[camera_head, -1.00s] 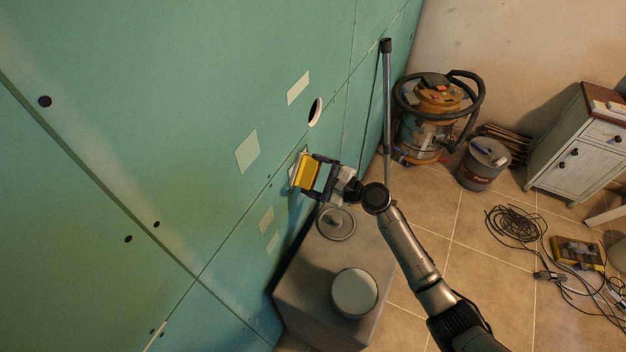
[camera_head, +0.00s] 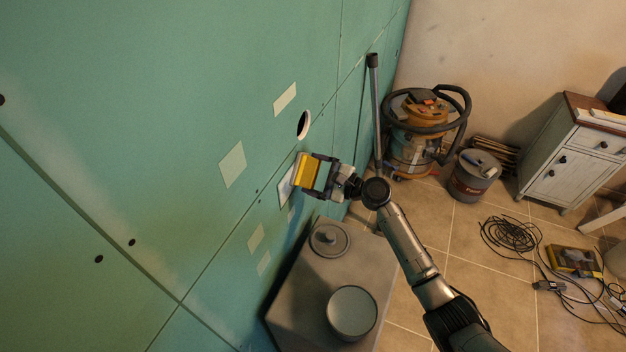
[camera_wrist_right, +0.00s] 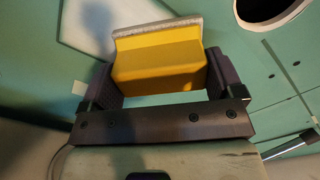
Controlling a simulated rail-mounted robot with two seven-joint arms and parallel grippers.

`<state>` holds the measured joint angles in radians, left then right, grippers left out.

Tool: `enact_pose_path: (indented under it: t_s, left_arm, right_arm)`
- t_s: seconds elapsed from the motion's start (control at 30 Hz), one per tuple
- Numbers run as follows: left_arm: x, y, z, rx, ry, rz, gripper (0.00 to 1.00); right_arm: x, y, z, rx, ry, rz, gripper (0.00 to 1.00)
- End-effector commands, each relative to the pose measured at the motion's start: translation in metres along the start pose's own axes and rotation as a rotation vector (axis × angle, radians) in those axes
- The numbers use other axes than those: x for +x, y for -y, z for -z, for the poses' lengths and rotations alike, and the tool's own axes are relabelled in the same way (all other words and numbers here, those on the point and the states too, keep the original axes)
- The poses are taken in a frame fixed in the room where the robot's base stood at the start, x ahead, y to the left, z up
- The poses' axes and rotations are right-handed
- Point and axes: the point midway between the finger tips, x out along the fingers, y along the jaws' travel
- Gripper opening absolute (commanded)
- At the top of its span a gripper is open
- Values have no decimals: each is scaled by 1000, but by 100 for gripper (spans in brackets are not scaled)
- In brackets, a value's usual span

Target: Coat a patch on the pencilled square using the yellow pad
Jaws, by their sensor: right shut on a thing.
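My right gripper (camera_head: 324,177) is shut on the yellow pad (camera_head: 305,169), holding it by its two ends close to the green wall. The pad also shows in the right wrist view (camera_wrist_right: 158,62), yellow with a pale grey layer along its wall side. A whitish patch (camera_head: 285,190) shows on the wall, just left of and below the pad; the pad hides part of it. It shows with a shadow on it in the wrist view (camera_wrist_right: 110,22). I cannot tell whether the pad touches the wall, nor make out pencil lines. My left gripper is not in view.
Pale rectangles (camera_head: 232,164) lie elsewhere on the green wall (camera_head: 150,130), and a round hole (camera_head: 303,124) is above the pad. A grey box (camera_head: 300,290) with a lid (camera_head: 329,238) and a round tub (camera_head: 352,312) stands below. A vacuum (camera_head: 415,130) stands beyond.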

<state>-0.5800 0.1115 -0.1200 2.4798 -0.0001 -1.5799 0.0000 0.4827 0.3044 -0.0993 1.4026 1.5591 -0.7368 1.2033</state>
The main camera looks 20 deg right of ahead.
Motion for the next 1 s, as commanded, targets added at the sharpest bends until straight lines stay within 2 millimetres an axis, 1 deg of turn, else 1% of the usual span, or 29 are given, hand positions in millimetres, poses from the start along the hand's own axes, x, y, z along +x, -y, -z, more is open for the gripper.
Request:
enact_pose_path:
  t_s: [0.23,0.5,0.77,1.0]
  left_arm:
    - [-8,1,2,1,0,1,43]
    - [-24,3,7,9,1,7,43]
    - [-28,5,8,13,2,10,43]
    - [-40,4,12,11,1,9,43]
  right_arm:
    - [2,-4,-7,1,2,-1,68]
    - [3,-18,-23,1,2,-2,68]
    - [4,-26,-29,1,4,-3,68]
    - [3,-35,-41,3,5,-4,68]
